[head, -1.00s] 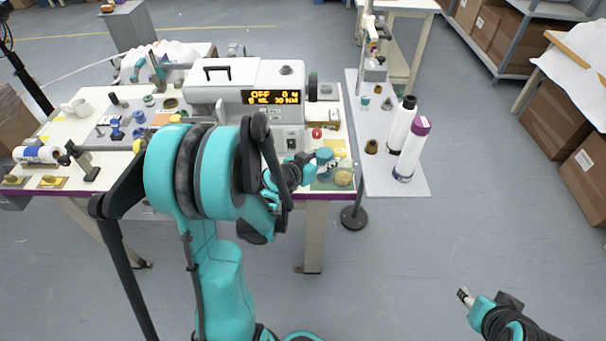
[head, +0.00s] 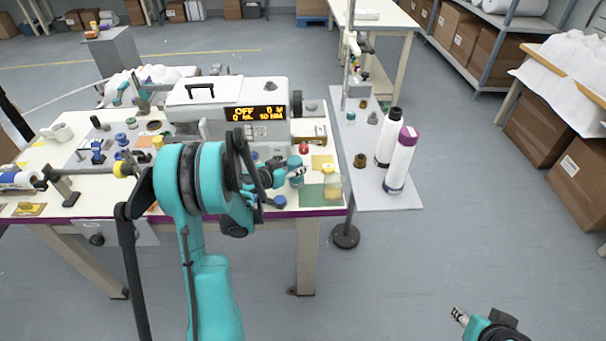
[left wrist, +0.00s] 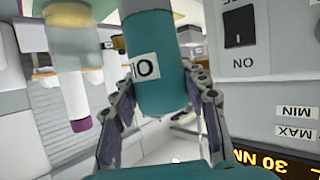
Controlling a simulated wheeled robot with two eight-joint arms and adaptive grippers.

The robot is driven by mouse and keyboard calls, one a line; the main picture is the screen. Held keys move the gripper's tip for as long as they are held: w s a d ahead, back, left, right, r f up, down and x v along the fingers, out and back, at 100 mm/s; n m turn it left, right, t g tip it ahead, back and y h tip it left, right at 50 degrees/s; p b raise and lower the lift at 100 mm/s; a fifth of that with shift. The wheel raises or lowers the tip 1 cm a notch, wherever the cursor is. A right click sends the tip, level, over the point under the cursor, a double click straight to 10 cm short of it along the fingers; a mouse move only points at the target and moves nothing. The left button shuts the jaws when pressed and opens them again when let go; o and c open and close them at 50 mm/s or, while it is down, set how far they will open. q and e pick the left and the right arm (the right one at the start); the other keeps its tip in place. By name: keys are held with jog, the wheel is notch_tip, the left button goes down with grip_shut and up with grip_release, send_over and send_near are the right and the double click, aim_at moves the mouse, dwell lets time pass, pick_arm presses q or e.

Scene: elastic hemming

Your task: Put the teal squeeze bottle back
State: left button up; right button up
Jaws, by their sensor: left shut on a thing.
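The teal squeeze bottle (head: 296,165) is at the front right of the sewing table. It also shows upright-to-frame and close up in the left wrist view (left wrist: 158,75), with a white label reading like "10". My left gripper (head: 284,170) is shut on it, one finger on each side. I cannot tell whether the bottle's base touches the table.
A white sewing machine (head: 215,97) with a lit display stands behind the bottle. A red knob-like item (head: 304,148) is near its base. A white bottle with a purple cap (head: 400,165) and one with a black cap (head: 388,140) stand on the side shelf (head: 395,203).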

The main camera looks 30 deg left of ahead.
pick_arm(q)
jog(key=shift+s+d+f+b, duration=0.15)
jog(key=shift+f+b, duration=0.5)
jog(key=shift+f, duration=1.05)
jog(key=shift+f, duration=0.1)
jog(key=shift+f+b, duration=0.15)
jog(key=shift+b, duration=0.15)
jog(key=o, duration=0.8)
